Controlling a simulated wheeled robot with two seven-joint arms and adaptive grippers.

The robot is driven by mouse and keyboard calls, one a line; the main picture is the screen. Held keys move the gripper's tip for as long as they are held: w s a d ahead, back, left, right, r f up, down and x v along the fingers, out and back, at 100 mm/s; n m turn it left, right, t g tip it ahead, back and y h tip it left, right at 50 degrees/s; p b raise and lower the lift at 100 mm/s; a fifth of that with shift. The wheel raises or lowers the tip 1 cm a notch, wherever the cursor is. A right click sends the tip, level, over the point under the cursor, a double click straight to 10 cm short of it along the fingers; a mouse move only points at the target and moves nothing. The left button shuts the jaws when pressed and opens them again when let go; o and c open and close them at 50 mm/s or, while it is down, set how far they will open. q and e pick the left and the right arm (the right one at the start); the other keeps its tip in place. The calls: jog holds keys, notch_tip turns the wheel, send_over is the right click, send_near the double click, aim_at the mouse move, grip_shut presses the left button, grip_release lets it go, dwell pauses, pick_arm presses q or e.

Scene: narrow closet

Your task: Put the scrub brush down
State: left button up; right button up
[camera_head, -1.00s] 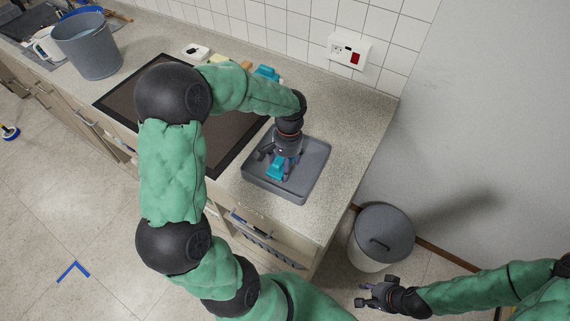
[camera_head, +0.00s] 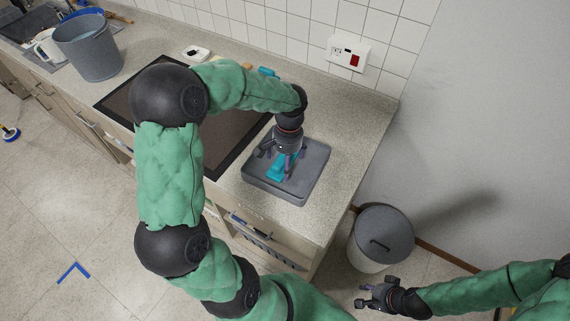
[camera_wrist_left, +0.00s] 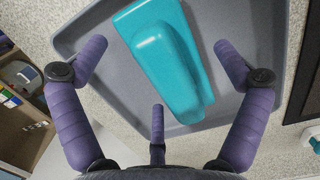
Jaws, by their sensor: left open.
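The teal scrub brush (camera_head: 281,167) lies in the grey tray (camera_head: 310,180) on the counter. In the left wrist view the brush (camera_wrist_left: 168,58) lies on the tray floor, with its upper end cut off by the picture edge. My left gripper (camera_head: 279,163) is above the tray, over the brush. In the left wrist view its purple fingers (camera_wrist_left: 158,60) are spread wide on both sides of the brush and do not touch it. My right gripper (camera_head: 366,298) is empty, with its fingers apart, low at the lower right beside the bin.
A dark cooktop (camera_head: 222,146) lies left of the tray. A lidded grey bin (camera_head: 383,236) stands on the floor past the counter's end. A grey bucket (camera_head: 88,50) stands at the far left. The counter behind and right of the tray (camera_head: 350,120) is clear.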

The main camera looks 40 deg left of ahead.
pick_arm(q)
jog(key=r, duration=0.3)
jog(key=r+p, duration=0.1)
jog(key=r, duration=0.2)
jog(key=w+r+p, duration=0.1)
jog(key=r, duration=0.3)
jog(key=shift+w, duration=0.1)
